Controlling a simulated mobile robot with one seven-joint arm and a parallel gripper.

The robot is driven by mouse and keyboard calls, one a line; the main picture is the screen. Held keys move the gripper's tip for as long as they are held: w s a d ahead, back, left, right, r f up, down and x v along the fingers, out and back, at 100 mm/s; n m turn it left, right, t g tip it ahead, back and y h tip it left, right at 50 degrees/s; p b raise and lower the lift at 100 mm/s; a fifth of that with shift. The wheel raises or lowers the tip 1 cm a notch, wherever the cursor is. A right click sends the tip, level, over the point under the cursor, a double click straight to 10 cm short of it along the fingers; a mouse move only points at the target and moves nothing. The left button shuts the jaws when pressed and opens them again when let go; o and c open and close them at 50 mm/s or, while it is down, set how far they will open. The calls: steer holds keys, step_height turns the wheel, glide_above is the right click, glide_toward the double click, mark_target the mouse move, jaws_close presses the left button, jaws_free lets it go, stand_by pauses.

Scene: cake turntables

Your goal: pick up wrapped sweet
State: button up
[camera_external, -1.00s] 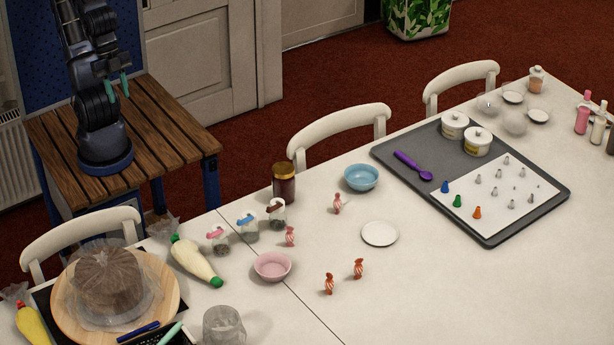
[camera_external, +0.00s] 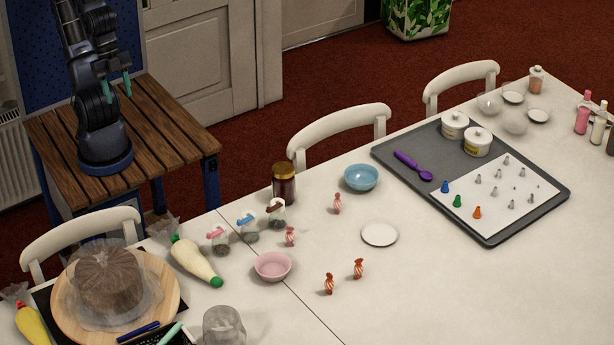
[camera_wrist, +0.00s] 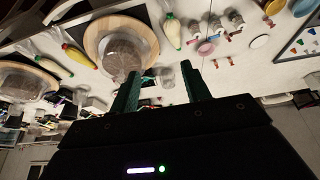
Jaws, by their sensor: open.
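Several wrapped sweets with red and white stripes stand on the white table in the outside view. One wrapped sweet (camera_external: 337,204) is below the blue bowl, and one (camera_external: 290,237) is beside the small jars. Two more, one (camera_external: 329,283) and another (camera_external: 358,269), are right of the pink bowl (camera_external: 273,266). In the wrist view, small sweets (camera_wrist: 230,62) show near the pink bowl (camera_wrist: 206,48). My gripper (camera_external: 118,86) is open and empty, above the wooden side table, well away from the sweets. Its green fingers also show in the wrist view (camera_wrist: 160,85).
A white plate (camera_external: 379,234), a blue bowl (camera_external: 361,177), a dark jar (camera_external: 284,184) and small jars (camera_external: 248,227) surround the sweets. A grey tray (camera_external: 500,228) lies to the right. A wrapped cake (camera_external: 108,280) stands at left. Chairs (camera_external: 340,132) line the far edge.

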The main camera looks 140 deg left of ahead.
steer(key=w+a+n+g, duration=0.1)
steer(key=w+a+n, duration=0.4)
steer(key=w, duration=0.8)
steer(key=n+g, duration=0.4)
steer(key=n, duration=1.1)
glide_above(290, 228)
steer(key=f, duration=3.1)
steer(key=shift+s+a+f, duration=0.1)
steer(key=shift+s+a, duration=0.05)
steer(key=shift+a, duration=0.05)
steer(key=shift+a+f, duration=0.25)
steer(key=shift+f, duration=0.35)
step_height(290, 228, down, 5)
steer(key=shift+r, duration=0.1)
steer(key=shift+d+f, duration=0.25)
steer(key=shift+f, duration=1.2)
steer(key=shift+d+f, duration=0.2)
steer(key=shift+f, duration=1.2)
